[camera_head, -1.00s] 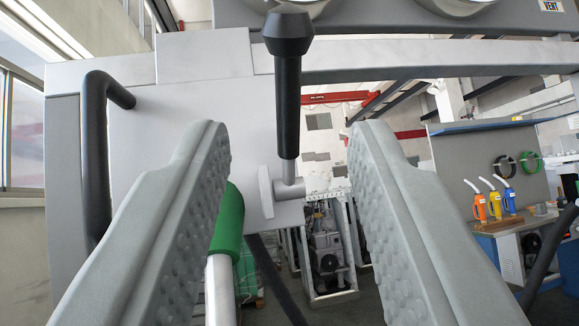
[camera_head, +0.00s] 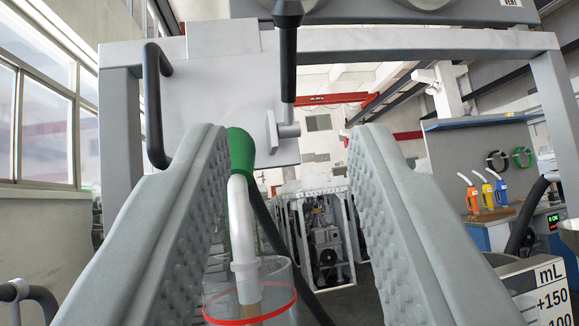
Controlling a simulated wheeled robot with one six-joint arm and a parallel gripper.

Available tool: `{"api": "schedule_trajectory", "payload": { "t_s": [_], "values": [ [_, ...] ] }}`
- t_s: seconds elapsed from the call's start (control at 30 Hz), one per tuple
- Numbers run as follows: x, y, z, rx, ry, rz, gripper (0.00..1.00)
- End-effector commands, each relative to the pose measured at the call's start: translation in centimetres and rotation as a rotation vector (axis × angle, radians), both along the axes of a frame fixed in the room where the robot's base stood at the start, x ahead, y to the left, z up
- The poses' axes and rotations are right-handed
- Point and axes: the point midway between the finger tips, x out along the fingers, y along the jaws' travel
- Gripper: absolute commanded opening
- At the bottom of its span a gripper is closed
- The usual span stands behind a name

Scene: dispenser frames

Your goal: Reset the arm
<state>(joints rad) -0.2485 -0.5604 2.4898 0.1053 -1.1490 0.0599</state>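My gripper (camera_head: 290,135) is open, with its two grey padded fingers wide apart and nothing between the tips. Beyond it stands the dispenser frame (camera_head: 430,42), with a grey panel (camera_head: 210,88) on its left. A lever with a black handle (camera_head: 289,70) stands upright on a metal stub at the panel's right edge. It shows between the fingertips but farther off. A green-topped nozzle (camera_head: 241,155) with a pale bent spout hangs below the panel. Under the spout is a clear vessel with a red ring (camera_head: 250,308), partly hidden by the left finger.
A black bar handle (camera_head: 153,105) sits on the panel's left side. A measuring container marked mL (camera_head: 540,290) stands at the lower right. Behind are a workbench with several coloured bottles (camera_head: 487,195), a machine rack (camera_head: 322,235) and windows at left.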

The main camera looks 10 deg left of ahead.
Motion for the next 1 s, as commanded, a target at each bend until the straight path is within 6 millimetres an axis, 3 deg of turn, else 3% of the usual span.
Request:
{"api": "schedule_trajectory", "payload": {
  "t_s": [0.27, 0.57, 1.0],
  "values": [
    [0.0, -0.3, 0.2, -0.011, 0.027, -0.006, 0.36],
    [-0.6, -2.6, 0.0, -0.096, 0.268, -0.054, 0.36],
    [-5.8, -6.9, -3.0, -0.215, 0.702, -0.155, 0.36]
  ]
}}
